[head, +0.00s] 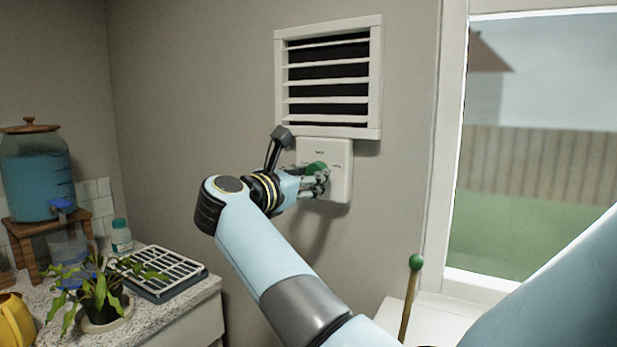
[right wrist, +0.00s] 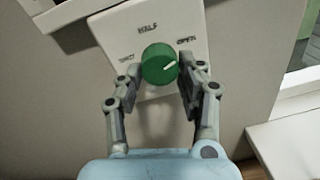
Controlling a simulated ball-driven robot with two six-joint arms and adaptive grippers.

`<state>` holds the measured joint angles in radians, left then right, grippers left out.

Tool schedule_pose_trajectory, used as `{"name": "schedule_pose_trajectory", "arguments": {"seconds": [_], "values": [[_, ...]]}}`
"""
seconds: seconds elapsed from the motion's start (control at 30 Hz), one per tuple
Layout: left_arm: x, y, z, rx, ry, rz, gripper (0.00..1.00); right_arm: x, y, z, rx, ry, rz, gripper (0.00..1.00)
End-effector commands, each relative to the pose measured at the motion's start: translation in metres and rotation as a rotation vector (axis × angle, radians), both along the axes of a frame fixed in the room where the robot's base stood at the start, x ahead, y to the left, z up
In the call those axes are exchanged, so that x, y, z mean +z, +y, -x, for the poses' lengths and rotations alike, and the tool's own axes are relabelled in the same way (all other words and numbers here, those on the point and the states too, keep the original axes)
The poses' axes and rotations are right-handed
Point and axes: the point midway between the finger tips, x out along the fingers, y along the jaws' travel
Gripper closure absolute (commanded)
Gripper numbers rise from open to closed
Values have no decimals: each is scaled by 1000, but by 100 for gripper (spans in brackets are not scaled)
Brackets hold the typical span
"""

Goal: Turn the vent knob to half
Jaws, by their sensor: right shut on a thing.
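The green vent knob (head: 317,168) sits on a white control plate (head: 341,183) on the wall, just below the slatted vent (head: 328,78). HALF is printed above the knob; the label on the left is too blurred to read. My right gripper (head: 315,183) is shut on the knob, with one finger on each side of it, as the right wrist view also shows (right wrist: 160,70). My left gripper is out of view.
A counter at the left holds a potted plant (head: 98,300), a drain rack (head: 160,272), a water dispenser (head: 38,175) on a wooden stand, a small bottle (head: 121,237) and a yellow can (head: 15,320). A green-topped stick (head: 411,290) stands below the window at right.

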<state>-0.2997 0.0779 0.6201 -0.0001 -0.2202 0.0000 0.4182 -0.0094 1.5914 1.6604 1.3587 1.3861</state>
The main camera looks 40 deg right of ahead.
Motion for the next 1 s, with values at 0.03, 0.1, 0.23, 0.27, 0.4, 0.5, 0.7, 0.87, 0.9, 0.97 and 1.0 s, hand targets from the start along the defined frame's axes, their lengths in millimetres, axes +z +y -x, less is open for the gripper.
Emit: {"name": "schedule_pose_trajectory", "arguments": {"seconds": [0.03, 0.1, 0.23, 0.27, 0.4, 0.5, 0.7, 0.87, 0.9, 0.97, 1.0], "values": [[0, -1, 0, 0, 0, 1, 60, 0, 0, 0, 1, 13, 4, 94], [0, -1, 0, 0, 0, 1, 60, 0, 0, 0, 0, 41, 12, 94], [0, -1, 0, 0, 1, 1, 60, 0, 0, 0, 1, 116, 34, 94], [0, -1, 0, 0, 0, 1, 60, 0, 0, 0, 1, 137, 40, 94], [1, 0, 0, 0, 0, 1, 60, 0, 0, 1, 1, 254, 75, 94], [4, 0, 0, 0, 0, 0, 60, 1, 0, 1, 1, 345, 101, 94], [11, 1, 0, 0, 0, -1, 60, 1, -1, 2, 0, 530, 155, 94], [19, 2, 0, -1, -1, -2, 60, 2, -1, 2, 1, 675, 196, 94], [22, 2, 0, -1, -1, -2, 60, 2, -1, 2, 0, 710, 207, 94], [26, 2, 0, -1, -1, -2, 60, 2, -1, 2, 1, 763, 221, 94], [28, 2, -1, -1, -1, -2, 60, 2, -1, 2, 1, 798, 232, 94]]}}
